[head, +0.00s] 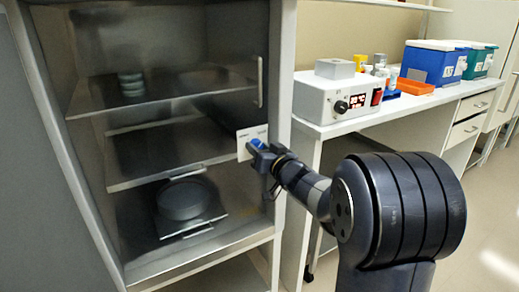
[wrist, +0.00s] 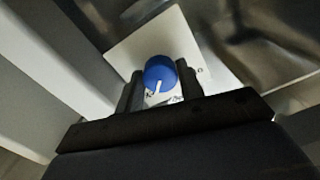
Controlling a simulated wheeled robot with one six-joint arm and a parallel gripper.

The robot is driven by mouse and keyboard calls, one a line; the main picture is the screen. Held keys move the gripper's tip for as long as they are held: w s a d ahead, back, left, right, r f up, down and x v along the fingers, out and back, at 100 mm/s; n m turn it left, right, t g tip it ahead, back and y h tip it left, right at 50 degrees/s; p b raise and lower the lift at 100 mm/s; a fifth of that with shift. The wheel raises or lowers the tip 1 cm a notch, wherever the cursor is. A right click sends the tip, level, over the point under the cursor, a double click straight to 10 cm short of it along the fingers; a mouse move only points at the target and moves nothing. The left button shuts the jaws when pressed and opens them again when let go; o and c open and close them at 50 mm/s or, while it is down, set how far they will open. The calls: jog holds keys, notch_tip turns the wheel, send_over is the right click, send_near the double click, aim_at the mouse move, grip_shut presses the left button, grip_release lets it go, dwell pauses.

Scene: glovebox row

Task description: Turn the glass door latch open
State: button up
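The latch is a round blue knob (wrist: 160,72) with a white pointer line, set on a white plate (wrist: 150,47) with small dark marks. In the head view the white plate (head: 247,134) sits at the right edge of the glass door (head: 165,60), below the vertical handle (head: 260,82). My gripper (wrist: 161,90) has one finger on each side of the knob in the wrist view. I cannot tell whether the fingers touch it. In the head view my gripper (head: 262,155) is at the plate and partly hides it. The door appears closed.
Behind the glass are shelves with stacked dishes (head: 131,84) and a round grey container (head: 183,199). To the right, a white bench (head: 400,107) holds a control box (head: 338,97), an orange tray (head: 415,87) and a blue box (head: 430,64). Floor at right is clear.

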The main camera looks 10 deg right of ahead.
jog(key=c, duration=0.5)
jog(key=shift+n, duration=0.4)
jog(key=n+b, duration=0.6)
jog(key=n, duration=1.1)
dwell(0.3)
jog(key=o, duration=1)
jog(key=shift+c, duration=0.2)
